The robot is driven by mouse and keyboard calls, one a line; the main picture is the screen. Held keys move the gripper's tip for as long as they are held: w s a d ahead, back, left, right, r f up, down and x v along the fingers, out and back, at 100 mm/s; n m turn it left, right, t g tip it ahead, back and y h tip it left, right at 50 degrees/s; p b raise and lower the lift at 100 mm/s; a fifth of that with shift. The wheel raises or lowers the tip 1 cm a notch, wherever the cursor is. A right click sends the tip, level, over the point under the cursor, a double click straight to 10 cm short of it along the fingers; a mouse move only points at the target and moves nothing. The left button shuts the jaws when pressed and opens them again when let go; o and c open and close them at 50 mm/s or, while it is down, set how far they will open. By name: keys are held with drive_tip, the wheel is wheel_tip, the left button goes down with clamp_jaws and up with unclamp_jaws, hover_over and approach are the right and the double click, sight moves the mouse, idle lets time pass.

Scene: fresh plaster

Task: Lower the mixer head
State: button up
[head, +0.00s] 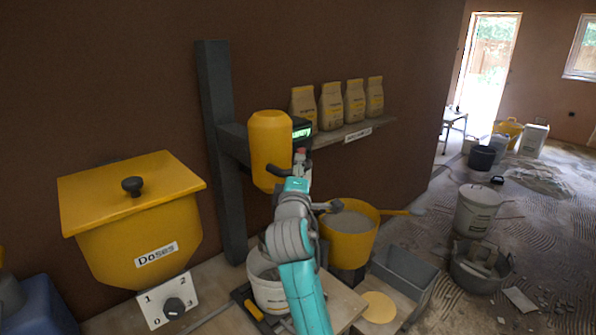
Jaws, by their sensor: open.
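The mixer head (269,148) is a yellow rounded housing on a dark grey upright column (221,160). It sits raised, well above a white bucket (266,288) that my arm partly covers. A dark display with green digits (302,130) shows on its right side. A dark handle (276,172) sticks out low on the head. My gripper (299,161) is open at the right side of the head, near this handle. My wrist hides part of it, and I cannot tell whether it touches the handle.
A yellow dosing hopper (140,235) with a dial plate (170,300) stands left. A yellow bucket of grey material (350,232) and a grey bin (404,275) stand right of my arm. A shelf (352,133) holds several bags. Buckets (478,210) stand on the floor at right.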

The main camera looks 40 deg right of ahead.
drive_tip(key=shift+w+d, duration=0.1)
clamp_jaws()
wheel_tip(320, 180, down, 19)
idle(0.7)
drive_tip(key=shift+f, duration=0.15)
unclamp_jaws()
